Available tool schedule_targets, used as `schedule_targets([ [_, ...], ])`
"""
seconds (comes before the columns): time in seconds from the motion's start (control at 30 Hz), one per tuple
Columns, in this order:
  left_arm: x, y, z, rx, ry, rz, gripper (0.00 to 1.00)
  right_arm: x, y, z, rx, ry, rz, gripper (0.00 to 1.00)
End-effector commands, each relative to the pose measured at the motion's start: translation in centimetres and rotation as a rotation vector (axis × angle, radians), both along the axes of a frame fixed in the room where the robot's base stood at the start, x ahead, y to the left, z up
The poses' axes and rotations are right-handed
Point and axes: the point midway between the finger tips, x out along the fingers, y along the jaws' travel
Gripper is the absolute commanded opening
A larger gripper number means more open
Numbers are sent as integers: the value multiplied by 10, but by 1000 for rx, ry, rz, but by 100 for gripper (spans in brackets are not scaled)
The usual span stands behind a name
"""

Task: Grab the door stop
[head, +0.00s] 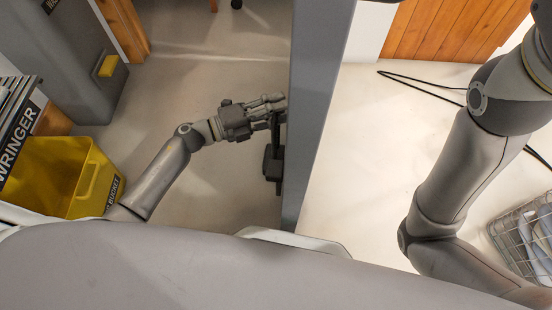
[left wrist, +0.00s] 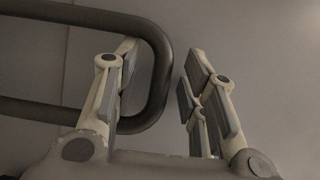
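A dark upright fitting (head: 273,160) sits against the left side of a tall grey panel (head: 312,90) in the head view. I cannot tell for sure that it is the door stop. My left gripper (head: 276,104) is at its upper end, close to the panel. In the left wrist view a dark rounded bar (left wrist: 158,62) bends in a loop. Its curved end lies between the two open fingers of my left gripper (left wrist: 160,72); the left finger overlaps the loop. Whether a finger touches the bar is unclear. My right gripper is out of view.
A yellow bucket (head: 48,170) and a grey cabinet (head: 65,60) stand at the left. A wire basket (head: 525,235) is at the lower right, and a black cable (head: 425,85) lies on the right-hand floor.

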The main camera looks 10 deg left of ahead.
Motion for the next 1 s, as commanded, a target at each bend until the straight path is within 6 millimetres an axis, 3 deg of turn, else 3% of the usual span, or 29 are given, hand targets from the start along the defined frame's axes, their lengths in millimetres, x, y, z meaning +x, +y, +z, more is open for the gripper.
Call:
schedule_targets([
  [0.1, 0, 0, 0, 0, 0, 0, 38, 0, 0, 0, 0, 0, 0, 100],
  [0.4, 0, 0, 0, 0, 0, 0, 0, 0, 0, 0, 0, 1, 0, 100],
  [1.0, 0, 0, 3, -3, -4, -1, 0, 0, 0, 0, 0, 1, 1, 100],
])
